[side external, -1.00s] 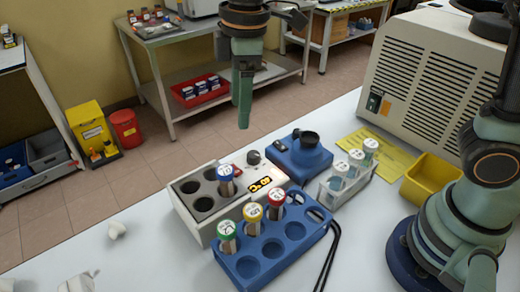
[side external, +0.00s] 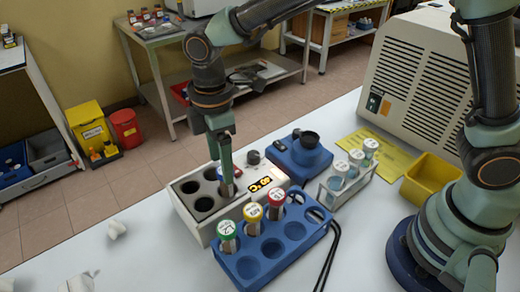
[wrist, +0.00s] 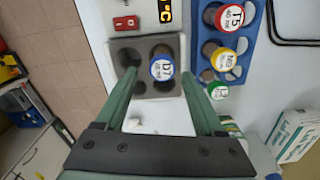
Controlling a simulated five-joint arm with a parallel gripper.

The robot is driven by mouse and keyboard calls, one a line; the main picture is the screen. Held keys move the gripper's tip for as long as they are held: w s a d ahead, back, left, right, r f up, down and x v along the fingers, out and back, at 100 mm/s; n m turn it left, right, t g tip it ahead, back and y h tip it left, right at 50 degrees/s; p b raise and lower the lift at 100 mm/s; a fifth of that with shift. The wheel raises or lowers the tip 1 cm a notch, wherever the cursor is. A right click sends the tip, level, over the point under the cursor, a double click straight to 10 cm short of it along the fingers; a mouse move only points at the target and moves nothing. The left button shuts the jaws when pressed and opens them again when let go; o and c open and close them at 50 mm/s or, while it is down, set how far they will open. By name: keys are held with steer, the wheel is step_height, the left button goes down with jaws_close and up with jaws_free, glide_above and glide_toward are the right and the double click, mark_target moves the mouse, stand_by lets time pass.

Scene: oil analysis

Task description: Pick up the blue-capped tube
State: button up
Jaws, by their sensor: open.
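The blue-capped tube (wrist: 162,69) stands upright in a well of the heating block; the wrist view shows its cap, marked "D", from above. In the side view my gripper mostly hides it. My gripper (side external: 226,183) is open and low over the block, its fingers at the tube. In the wrist view the two fingers (wrist: 160,76) lie on either side of the cap, with a gap visible to each. The heating block (side external: 182,214) is white with a dark well plate, a lit display and several empty wells.
A blue rack (side external: 287,262) with green-, yellow- and red-capped tubes stands close in front of the block. A blue device (side external: 300,158), a clear rack with white-capped tubes (side external: 340,168) and a yellow bin (side external: 432,177) lie to the right. The table's front left is mostly clear.

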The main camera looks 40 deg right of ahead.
steer(key=f, duration=0.4)
steer(key=shift+s+d+f, duration=0.15)
steer(key=shift+d, duration=0.1)
steer(key=shift+c, duration=0.3)
jaws_close()
step_height(320, 180, up, 20)
